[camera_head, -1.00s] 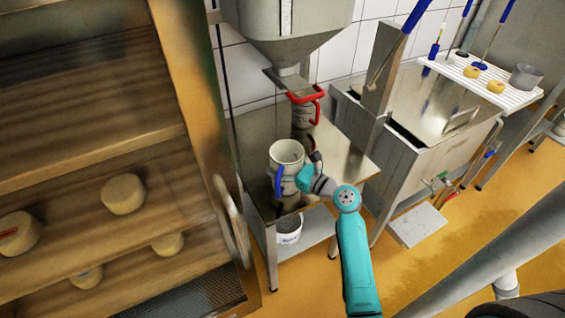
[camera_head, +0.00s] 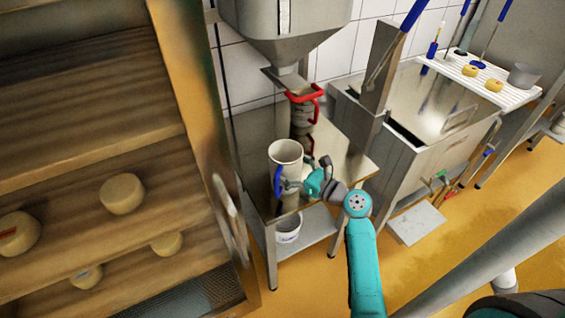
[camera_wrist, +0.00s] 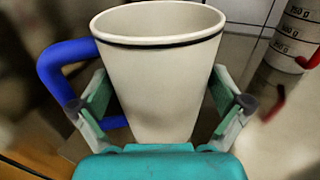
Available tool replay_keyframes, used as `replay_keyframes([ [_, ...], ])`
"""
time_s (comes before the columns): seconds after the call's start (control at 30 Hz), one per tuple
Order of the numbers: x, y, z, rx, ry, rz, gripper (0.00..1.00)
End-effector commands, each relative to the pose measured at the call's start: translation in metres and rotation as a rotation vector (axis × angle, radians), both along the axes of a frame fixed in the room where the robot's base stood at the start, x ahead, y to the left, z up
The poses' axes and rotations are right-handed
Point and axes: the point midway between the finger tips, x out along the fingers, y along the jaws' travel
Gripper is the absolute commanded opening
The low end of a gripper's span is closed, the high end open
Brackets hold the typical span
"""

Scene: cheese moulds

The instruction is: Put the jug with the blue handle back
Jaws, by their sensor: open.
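The jug with the blue handle is a tall cream jug (camera_head: 286,153) with a dark line under its rim. It appears upright at the front left of the steel table (camera_head: 345,163), its blue handle (camera_head: 278,181) on the left. My gripper (camera_head: 293,187) is at the jug's right front side. In the wrist view, the jug (camera_wrist: 160,65) is in front of my open gripper (camera_wrist: 160,88), with one finger on each side and the handle (camera_wrist: 62,72) outside the left finger. Its base is hidden by the gripper. I cannot tell whether the fingers touch it.
A jug with a red handle (camera_head: 301,116) stands behind under the steel hopper (camera_head: 285,30). A white bucket (camera_head: 288,231) sits on the shelf below. A cheese rack (camera_head: 60,150) fills the left, and a steel vat (camera_head: 420,120) stands to the right.

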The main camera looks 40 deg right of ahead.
Motion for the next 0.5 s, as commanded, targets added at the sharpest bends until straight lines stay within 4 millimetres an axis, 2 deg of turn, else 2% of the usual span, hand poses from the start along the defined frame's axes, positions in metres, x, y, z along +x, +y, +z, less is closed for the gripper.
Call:
replay_keyframes([
  [0.03,-0.012,-0.002,0.0,0.002,0.0,-0.005,1.0],
  [0.2,-0.047,-0.006,0.001,0.001,0.0,-0.004,1.0],
  [0.33,-0.066,-0.008,0.001,0.001,-0.001,-0.004,1.0],
  [0.5,-0.081,-0.009,0.001,0.0,0.0,-0.002,1.0],
])
